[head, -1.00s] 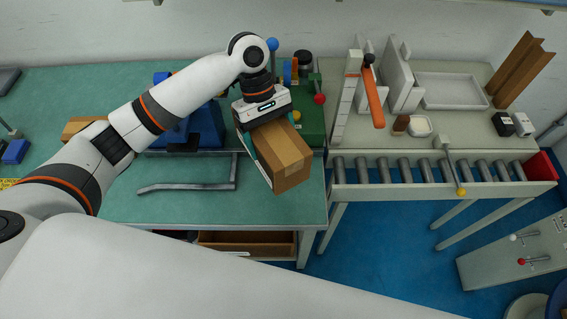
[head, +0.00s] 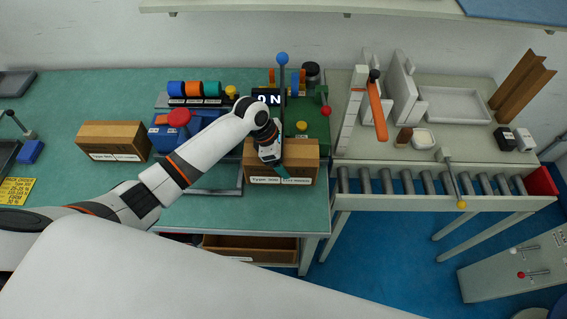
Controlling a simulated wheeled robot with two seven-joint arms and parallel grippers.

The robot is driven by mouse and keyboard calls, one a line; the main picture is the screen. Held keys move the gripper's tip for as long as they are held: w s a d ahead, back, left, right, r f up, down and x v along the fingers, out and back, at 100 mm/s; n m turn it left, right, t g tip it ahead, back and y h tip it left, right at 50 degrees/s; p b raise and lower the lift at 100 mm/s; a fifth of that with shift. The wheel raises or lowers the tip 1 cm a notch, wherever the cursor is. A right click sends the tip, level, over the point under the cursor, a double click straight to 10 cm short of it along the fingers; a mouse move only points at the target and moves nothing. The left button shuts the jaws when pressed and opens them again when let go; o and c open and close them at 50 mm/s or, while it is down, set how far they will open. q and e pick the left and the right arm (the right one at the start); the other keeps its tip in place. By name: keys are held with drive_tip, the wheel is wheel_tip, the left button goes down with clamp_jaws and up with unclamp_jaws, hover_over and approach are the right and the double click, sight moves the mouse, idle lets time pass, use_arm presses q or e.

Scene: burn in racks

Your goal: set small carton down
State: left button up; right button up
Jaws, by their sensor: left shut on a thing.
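The small cardboard carton (head: 301,154) is at the right end of the green bench, in front of a green machine. My left gripper (head: 273,172) is shut on it, from above and the near side, with a teal finger pad showing against its front face. The carton looks level, with a white label strip along its front. I cannot tell whether its underside touches the bench. My right gripper is not in view.
A second carton (head: 113,139) sits on the bench at the left. A blue device with a red knob (head: 179,118) stands behind my left arm. A roller conveyor (head: 420,182) lies to the right. Bare green bench top (head: 85,175) shows at the left.

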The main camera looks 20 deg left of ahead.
use_arm(q)
wheel_tip(320, 180, down, 3)
drive_tip(key=shift+f, duration=0.2)
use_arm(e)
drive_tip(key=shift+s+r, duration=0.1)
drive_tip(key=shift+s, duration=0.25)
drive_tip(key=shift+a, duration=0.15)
use_arm(q)
drive_tip(key=o, duration=1.3)
drive_tip(key=shift+f, duration=0.15)
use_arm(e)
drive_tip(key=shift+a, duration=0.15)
use_arm(q)
drive_tip(key=v, duration=1.2)
drive_tip(key=shift+s, duration=0.1)
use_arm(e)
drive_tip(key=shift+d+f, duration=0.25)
